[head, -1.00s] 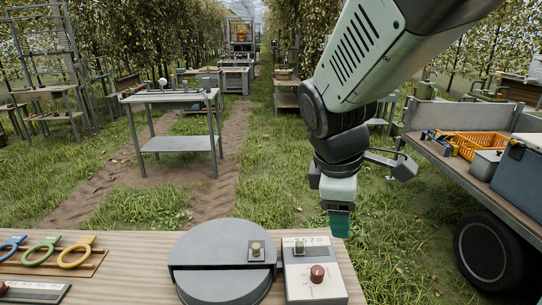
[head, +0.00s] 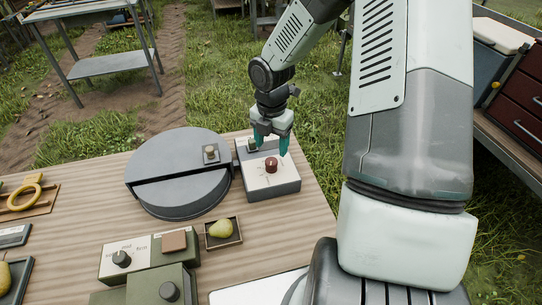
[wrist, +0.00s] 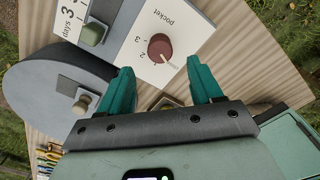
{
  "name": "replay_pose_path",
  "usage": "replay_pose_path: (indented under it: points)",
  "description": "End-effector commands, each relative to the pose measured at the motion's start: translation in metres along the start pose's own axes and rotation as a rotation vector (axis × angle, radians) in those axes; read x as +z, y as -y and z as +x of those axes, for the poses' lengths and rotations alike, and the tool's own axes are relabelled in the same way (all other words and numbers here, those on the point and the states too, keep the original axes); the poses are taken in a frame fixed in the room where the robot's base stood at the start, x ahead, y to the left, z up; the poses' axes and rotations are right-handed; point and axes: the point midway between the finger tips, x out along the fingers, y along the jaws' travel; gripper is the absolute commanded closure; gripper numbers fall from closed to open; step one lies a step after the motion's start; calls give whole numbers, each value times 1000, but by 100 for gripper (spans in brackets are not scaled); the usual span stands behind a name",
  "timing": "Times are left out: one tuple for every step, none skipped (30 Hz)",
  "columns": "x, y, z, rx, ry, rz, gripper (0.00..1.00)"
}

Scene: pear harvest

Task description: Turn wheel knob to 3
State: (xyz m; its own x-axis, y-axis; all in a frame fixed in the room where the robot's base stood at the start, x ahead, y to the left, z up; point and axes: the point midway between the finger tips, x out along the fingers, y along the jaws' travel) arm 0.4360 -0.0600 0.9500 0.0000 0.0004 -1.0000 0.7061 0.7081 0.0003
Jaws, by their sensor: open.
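A white-topped control box (head: 286,183) stands near the table's far edge, with a red-brown round knob (head: 271,165) on its top. In the wrist view the red-brown knob (wrist: 160,46) sits by the word "pocket", with 2 and 3 printed on one side. A pale mark on the knob faces away from the 3; its exact setting is too small to read. My gripper (head: 271,144) is open and empty, pointing down above the box near the knob. In the wrist view my fingers (wrist: 160,72) are apart, with the knob ahead between their lines.
A green knob (wrist: 94,33) by "days" shares the box top. A dark grey round wheel (head: 180,196) with a small knob (head: 210,154) stands beside the box. A pear (head: 221,228) in a small tray and a green panel (head: 150,258) lie nearer. Grass lies beyond the table.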

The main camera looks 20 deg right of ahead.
Motion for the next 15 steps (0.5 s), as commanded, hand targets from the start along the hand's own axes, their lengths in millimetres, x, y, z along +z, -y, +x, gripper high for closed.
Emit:
replay_pose_path:
  points:
    - [-2,0,11,-3,-4,-3,35]
    - [-1,0,17,-2,-3,-2,35]
    - [-1,0,24,-3,-3,-2,35]
    - [-1,0,29,-3,-3,-3,35]
    - [-1,0,34,-2,-2,-2,35]
    - [-1,0,39,-3,-2,0,35]
    - [-1,0,43,-2,-1,-1,35]
    - [0,0,46,-1,0,-1,35]
    - [0,0,50,-1,0,-1,35]
    - [0,0,53,-1,0,0,35]
    - [0,0,55,-2,0,1,35]
    - [0,0,57,-1,0,1,35]
    - [0,0,58,-1,1,1,35]
    - [0,0,58,0,1,1,35]
    - [0,0,59,0,2,1,35]
